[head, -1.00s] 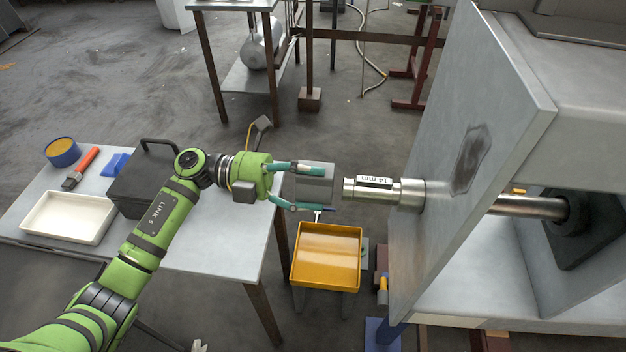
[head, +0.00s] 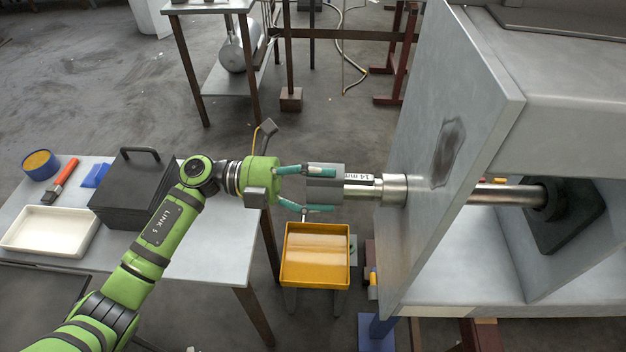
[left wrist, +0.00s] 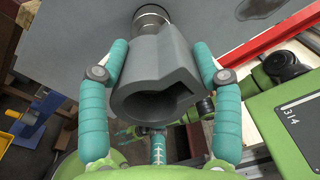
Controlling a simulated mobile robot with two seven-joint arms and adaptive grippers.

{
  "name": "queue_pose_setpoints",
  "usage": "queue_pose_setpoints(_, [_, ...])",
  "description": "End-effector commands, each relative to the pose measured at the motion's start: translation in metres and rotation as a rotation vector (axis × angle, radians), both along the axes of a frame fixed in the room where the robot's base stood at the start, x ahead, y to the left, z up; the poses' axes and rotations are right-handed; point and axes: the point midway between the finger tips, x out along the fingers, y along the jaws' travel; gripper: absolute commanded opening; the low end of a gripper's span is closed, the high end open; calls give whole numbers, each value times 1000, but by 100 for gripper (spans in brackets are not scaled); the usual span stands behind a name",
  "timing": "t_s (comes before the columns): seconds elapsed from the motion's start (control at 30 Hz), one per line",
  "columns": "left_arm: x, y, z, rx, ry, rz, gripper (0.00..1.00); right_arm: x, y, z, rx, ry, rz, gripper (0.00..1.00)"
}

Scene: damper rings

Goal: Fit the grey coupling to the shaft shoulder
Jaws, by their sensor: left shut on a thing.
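The grey coupling (head: 325,182) is a hollow grey cylinder with a notched profile, as the left wrist view (left wrist: 160,75) shows. My left gripper (head: 322,188) is shut on it, with teal fingers on opposite sides. The metal shaft (head: 360,187), marked "14 mm", points left out of the grey wall. The coupling's right end covers the shaft's left tip. The thicker shaft shoulder (head: 394,189) stands against the wall, and bare shaft shows between it and the coupling. In the left wrist view the shoulder end (left wrist: 152,14) shows beyond the coupling.
A yellow tray (head: 287,278) stands below the coupling. The left table (head: 205,262) holds a black case (head: 125,205), a white tray (head: 14,247), a brush (head: 66,172) and a blue tub (head: 41,172). The grey machine wall (head: 455,100) bounds the right side.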

Motion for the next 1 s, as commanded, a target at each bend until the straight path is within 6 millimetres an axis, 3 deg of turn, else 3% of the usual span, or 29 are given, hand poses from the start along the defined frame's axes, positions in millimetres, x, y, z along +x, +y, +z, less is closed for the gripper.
queue_pose_setpoints(1.0, [0, -49, 3, -4, -3, -1, 6, -1, 3, 1, 4, 1, 2, 49])
